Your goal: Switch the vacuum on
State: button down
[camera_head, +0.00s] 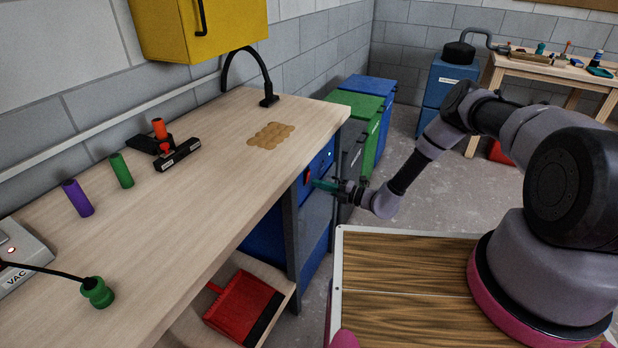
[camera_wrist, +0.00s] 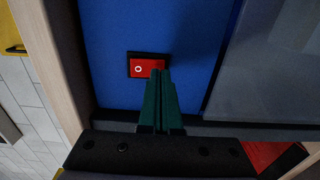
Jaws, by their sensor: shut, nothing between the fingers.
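A red rocker switch (camera_wrist: 134,69) in a black frame sits on a blue panel (camera_wrist: 110,25) in the wrist view. A white O shows on its left part; its right part is hidden behind my fingertips. My gripper (camera_wrist: 159,73) has its green fingers shut together and empty, with the tips at the switch; whether they touch it I cannot tell. In the head view my gripper (camera_head: 316,183) is beside the red switch (camera_head: 307,176) on the blue cabinet front (camera_head: 325,160) under the bench end. A grey box marked VAC (camera_head: 22,250) stands at the bench's left with a red-lit button.
A red dustpan (camera_head: 243,305) lies on the shelf below. Green and blue bins (camera_head: 362,105) stand beyond. Open floor (camera_head: 440,200) lies right of the bench.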

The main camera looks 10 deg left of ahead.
jog(key=v, duration=0.5)
jog(key=shift+s+d, duration=0.1)
jog(key=shift+d, duration=0.25)
jog(key=shift+r, duration=0.1)
jog(key=s+d+r+n+g+h, duration=0.1)
jog(key=d+r+n+g+h, duration=0.15)
jog(key=r+n, duration=0.7)
jog(key=s+d+r+n+g+h, duration=0.25)
jog(key=r+n, duration=0.25)
jog(key=r, duration=1)
jog(key=d+r+n+g+h, duration=0.1)
jog(key=d+r+n+g, duration=0.2)
jog(key=r+n, duration=0.7)
jog(key=s+d+r+n+t+h, duration=0.4)
jog(key=s+d+r, duration=0.4)
jog(key=s+r, duration=0.3)
jog(key=s+d+r+n+t+h, duration=0.5)
jog(key=s+d+r+n, duration=0.2)
jog(key=s+d+r, duration=0.2)
jog(key=v, duration=0.4)
jog(key=shift+s+a+r, duration=0.2)
jog(key=shift+a+r, duration=0.1)
jog(key=shift+r, duration=0.05)
